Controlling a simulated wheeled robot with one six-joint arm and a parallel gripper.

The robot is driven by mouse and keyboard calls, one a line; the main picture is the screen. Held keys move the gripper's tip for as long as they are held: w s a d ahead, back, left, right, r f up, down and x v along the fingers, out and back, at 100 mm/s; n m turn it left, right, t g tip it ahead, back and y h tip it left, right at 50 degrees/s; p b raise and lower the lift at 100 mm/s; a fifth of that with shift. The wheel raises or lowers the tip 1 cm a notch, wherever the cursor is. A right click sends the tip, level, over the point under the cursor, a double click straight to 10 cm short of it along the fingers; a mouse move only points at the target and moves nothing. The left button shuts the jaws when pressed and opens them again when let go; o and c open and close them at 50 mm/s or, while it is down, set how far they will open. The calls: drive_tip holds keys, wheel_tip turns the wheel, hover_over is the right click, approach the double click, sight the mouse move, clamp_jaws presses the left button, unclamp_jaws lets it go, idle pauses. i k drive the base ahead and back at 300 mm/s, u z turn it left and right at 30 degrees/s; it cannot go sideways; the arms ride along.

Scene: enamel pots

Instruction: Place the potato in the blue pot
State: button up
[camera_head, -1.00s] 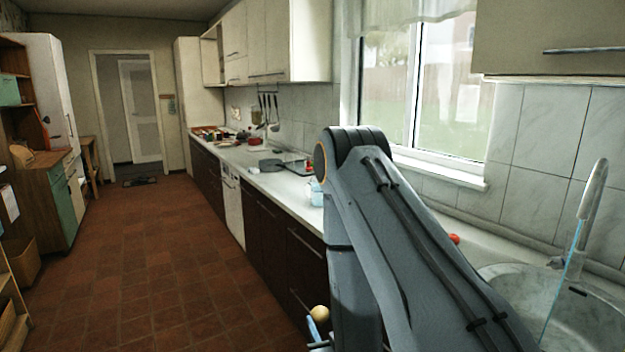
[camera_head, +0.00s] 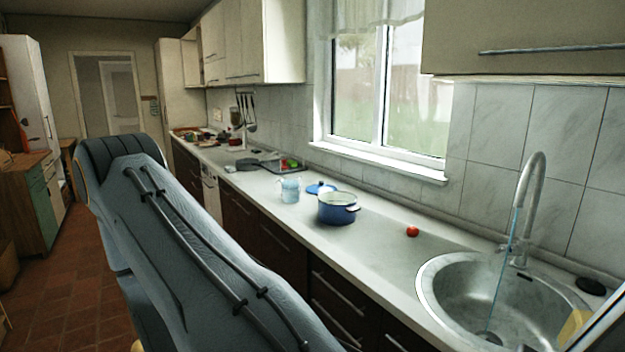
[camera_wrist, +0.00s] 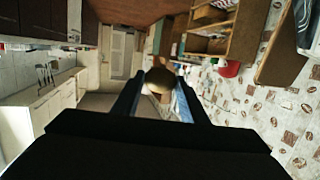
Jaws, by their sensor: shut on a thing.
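The potato (camera_wrist: 159,82) is brown and round, held between the two fingers of my gripper (camera_wrist: 158,92) in the wrist view. My gripper is shut on it, away from the counter. In the head view my arm fills the lower left, and neither the gripper nor the potato can be made out there. The blue pot (camera_head: 337,210) stands open on the counter, with a white rim and side handles. Its blue lid (camera_head: 321,188) lies on the counter behind it.
A clear light-blue jug (camera_head: 290,190) stands left of the pot. A tomato (camera_head: 412,231) lies to its right, then a round sink (camera_head: 500,290) with a tall faucet (camera_head: 525,200). Counter in front of the tomato is clear.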

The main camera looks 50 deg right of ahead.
sight(345, 225)
drive_tip(key=z, duration=0.05)
drive_tip(key=i, duration=2.8)
drive_tip(key=z, duration=2.65)
